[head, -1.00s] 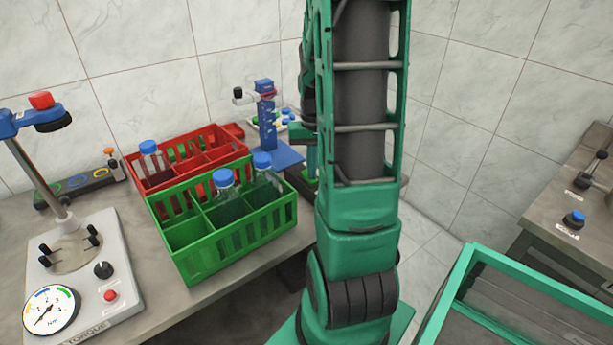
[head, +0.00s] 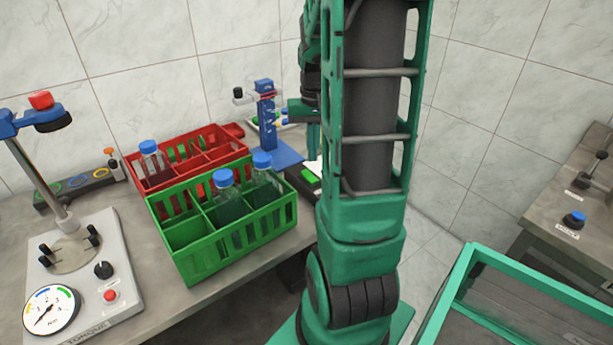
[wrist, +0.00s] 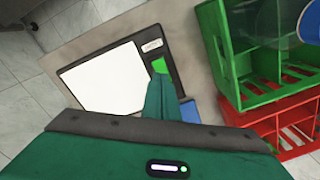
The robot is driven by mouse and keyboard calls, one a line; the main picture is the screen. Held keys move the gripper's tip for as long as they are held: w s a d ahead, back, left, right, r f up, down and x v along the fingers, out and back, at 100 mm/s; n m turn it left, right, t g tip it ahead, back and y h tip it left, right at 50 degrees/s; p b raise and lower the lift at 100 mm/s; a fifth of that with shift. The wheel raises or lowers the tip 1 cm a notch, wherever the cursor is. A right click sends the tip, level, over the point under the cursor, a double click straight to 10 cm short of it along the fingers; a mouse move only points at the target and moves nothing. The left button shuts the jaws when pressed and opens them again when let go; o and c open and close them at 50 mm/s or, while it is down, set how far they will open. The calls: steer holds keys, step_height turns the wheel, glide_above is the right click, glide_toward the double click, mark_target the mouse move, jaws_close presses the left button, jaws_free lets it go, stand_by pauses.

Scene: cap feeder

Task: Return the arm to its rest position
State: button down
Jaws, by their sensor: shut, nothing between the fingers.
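My green arm (head: 365,235) stands upright in the middle of the head view. My gripper (wrist: 160,85) shows in the wrist view with its green fingers together and nothing between them. It is above a dark-framed device with a white top plate (wrist: 105,80), near that device's right side. In the head view the gripper is partly hidden by my own arm, so its fingertips are hard to make out there.
A green crate (head: 195,262) with blue-capped bottles stands on the bench, a red crate (head: 215,140) behind it. A blue stand (head: 266,115) is near the gripper. A torque tester (head: 85,275) is at left, another bench (head: 550,205) at right.

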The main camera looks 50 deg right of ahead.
steer(key=shift+r, duration=0.4)
stand_by(0.3)
steer(key=s+a+r+n, duration=0.2)
steer(key=s+a, duration=1.1)
steer(key=a, duration=0.3)
steer(key=shift+s+a+r, duration=0.25)
steer(key=shift+s+r, duration=0.1)
steer(key=shift+s, duration=0.05)
